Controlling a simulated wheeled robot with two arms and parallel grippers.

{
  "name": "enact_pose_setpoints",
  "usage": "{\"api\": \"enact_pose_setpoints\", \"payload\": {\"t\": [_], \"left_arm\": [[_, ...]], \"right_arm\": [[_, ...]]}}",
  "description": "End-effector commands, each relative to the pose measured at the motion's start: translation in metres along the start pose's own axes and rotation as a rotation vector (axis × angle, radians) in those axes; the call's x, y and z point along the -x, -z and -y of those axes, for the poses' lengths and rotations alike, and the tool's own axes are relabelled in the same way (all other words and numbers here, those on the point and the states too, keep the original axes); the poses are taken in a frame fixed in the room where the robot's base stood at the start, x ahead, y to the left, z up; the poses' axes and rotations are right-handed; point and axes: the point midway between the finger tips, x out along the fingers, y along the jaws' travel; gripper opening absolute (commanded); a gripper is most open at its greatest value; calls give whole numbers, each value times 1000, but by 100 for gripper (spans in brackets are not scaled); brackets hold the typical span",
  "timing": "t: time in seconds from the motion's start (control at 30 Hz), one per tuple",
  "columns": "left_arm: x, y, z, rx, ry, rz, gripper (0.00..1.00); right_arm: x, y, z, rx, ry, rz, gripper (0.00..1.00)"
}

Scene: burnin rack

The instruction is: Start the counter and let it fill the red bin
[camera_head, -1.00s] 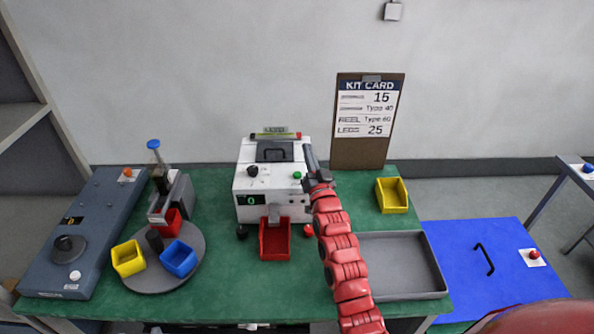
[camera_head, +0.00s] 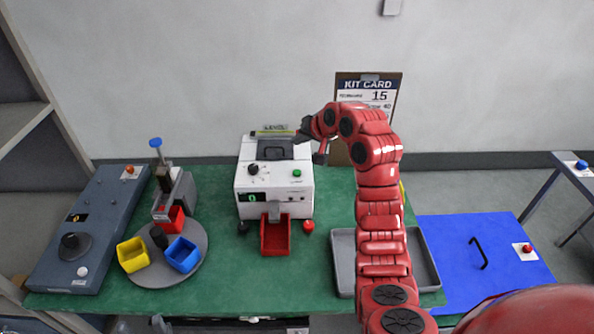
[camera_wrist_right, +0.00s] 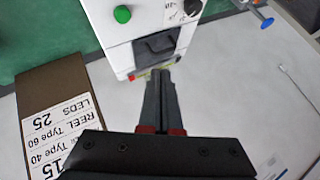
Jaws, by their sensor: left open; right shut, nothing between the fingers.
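The counter (camera_head: 275,182) is a white box on the green table, with a green button (camera_head: 297,173) and a black knob (camera_head: 253,169) on top. Its green display (camera_head: 251,197) seems to read 0. A red bin (camera_head: 275,240) stands under its front chute, and looks empty. My right gripper (camera_head: 301,138) is shut and empty, raised near the counter's back right. In the right wrist view its shut fingertips (camera_wrist_right: 160,75) overlap the counter's back edge, with the green button (camera_wrist_right: 122,14) clear of them. My left gripper is not visible.
A turntable (camera_head: 150,275) with yellow, blue and red bins is at left, beside a grey-blue console (camera_head: 95,230). A grey tray (camera_head: 424,262) lies partly behind my right arm. The kit card (camera_head: 378,87) stands behind.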

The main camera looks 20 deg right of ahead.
Motion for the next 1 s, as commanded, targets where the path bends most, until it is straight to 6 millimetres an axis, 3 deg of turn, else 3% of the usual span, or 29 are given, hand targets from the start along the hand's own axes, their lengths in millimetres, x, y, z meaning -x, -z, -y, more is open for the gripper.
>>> {"api": "enact_pose_setpoints", "payload": {"t": [0.47,1.0], "left_arm": [[1,0,0,0,0,0,50],[17,-3,-1,0,0,0,50]], "right_arm": [[-4,-3,-3,0,0,-1,0],[-51,-37,-37,0,0,-1,0]]}}
